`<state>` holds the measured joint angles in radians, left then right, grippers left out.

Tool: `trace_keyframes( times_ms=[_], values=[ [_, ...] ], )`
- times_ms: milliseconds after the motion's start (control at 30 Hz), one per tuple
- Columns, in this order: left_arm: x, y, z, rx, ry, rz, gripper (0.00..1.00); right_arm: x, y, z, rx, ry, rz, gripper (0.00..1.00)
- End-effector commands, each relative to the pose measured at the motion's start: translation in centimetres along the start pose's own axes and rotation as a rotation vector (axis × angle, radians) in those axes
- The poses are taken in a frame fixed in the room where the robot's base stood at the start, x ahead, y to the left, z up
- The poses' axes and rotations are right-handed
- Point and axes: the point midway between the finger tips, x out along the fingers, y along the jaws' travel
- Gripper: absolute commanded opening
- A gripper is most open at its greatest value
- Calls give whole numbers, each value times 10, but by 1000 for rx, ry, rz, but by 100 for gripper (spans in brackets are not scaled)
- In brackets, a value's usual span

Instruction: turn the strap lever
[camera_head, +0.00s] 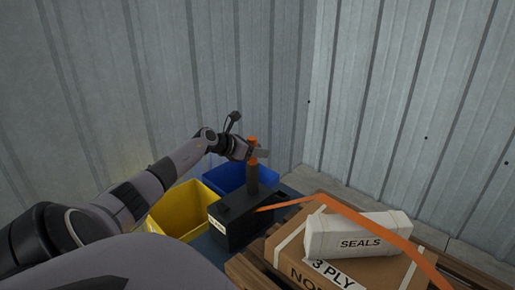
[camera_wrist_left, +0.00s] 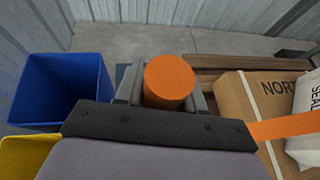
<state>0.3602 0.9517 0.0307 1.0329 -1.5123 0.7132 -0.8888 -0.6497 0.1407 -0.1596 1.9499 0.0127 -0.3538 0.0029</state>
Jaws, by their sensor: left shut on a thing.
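The strap lever (camera_head: 252,174) stands about upright on a black strap box (camera_head: 230,222). It has an orange grip with a darker lower part. My left gripper (camera_head: 256,153) is shut on the lever near its top, with the orange end sticking up above the fingers. In the left wrist view the round orange end of the lever (camera_wrist_left: 169,79) sits between the grey fingers. An orange strap (camera_head: 345,209) runs from the black box to the right over a carton. The fingers and wrist hide part of the lever. My right gripper is not in view.
A yellow bin (camera_head: 172,217) and a blue bin (camera_head: 222,179) stand left of and behind the black box. A cardboard carton (camera_head: 385,274) with a white SEALS box (camera_head: 340,238) on top lies at the right on wooden slats. Corrugated walls (camera_head: 200,80) close off the back.

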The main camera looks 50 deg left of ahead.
Motion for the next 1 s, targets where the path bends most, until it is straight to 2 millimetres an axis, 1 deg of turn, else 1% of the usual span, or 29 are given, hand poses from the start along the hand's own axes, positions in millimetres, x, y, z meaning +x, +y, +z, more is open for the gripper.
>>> trace_keyframes(
  times_ms=[467,500,533,567,867,1000],
  values=[
    [0,1,1,-1,3,1,0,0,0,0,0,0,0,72],
    [0,1,1,-1,3,1,42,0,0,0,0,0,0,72],
    [0,1,1,-1,3,1,51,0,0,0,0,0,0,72],
    [0,1,1,-1,3,1,59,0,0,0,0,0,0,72],
    [0,1,1,-1,5,1,59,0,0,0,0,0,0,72],
    [-5,2,0,0,6,2,59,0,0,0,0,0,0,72]
  ],
)
